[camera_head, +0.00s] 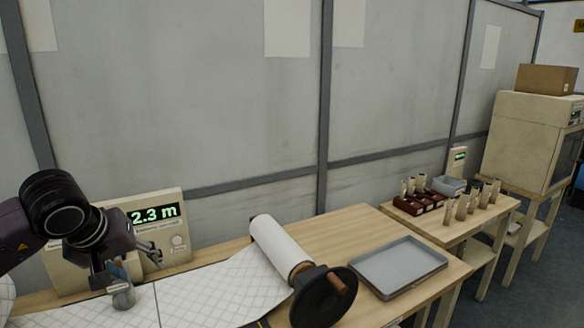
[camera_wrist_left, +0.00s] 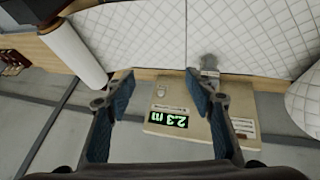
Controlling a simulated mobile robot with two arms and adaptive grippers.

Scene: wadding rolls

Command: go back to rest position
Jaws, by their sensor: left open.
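My left gripper (camera_head: 138,268) is open and empty above the quilted white wadding sheet (camera_head: 222,288), in front of the display box (camera_head: 60,262) that reads 2.3 m. In the left wrist view, the two blue-padded fingers (camera_wrist_left: 160,90) are spread apart with nothing between them. A small grey metal piece (camera_wrist_left: 209,63) stands at the sheet's edge beyond the fingers; it also shows just below the gripper in the head view (camera_head: 122,298). I cannot tell whether the gripper touches it. My right gripper is not in view.
A white roll (camera_head: 280,245) with a black crank wheel (camera_head: 322,298) lies across the wooden table (camera_head: 338,232). A grey tray (camera_head: 398,265) sits to its right. A further table holds dark red boxes (camera_head: 418,203), several small upright pieces and a grey bin (camera_head: 448,186). A wall stands behind.

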